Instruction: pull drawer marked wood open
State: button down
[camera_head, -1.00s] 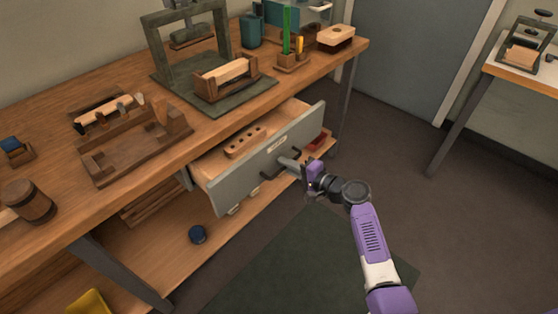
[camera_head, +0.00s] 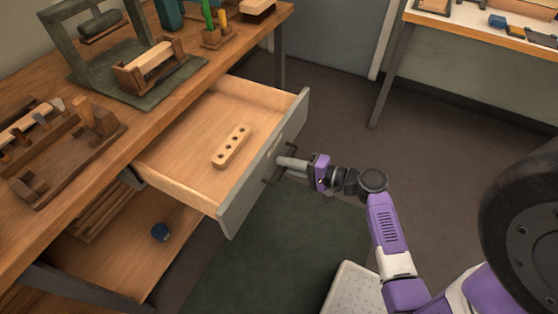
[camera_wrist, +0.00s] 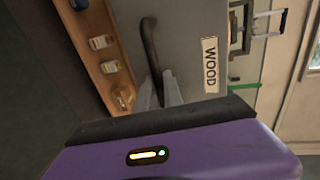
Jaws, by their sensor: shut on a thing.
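The drawer (camera_head: 262,185) has a grey front and stands well out from under the bench top in the head view. A wooden block with a row of holes (camera_head: 232,146) lies on its floor. The wrist view shows the white label reading WOOD (camera_wrist: 210,65) on the grey drawer front (camera_wrist: 185,30). A dark bar handle (camera_wrist: 151,45) is beside the label. My gripper (camera_wrist: 160,88) is shut on this handle, its fingers at one end of the bar. In the head view my gripper (camera_head: 282,162) is at the drawer front, and the label is not readable.
The wooden bench (camera_head: 150,115) carries a green press frame (camera_head: 140,85), a wooden tool holder (camera_head: 65,155) and other tools. A second table (camera_head: 480,35) stands at the back right. Floor is clear beyond the drawer.

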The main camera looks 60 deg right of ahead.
dwell(0.3)
jog(key=c, duration=1.8)
grip_release()
jog(key=shift+o, duration=0.2)
jog(key=shift+s, duration=0.15)
jog(key=v, duration=0.7)
jog(key=shift+s, duration=0.3)
jog(key=shift+r, duration=0.1)
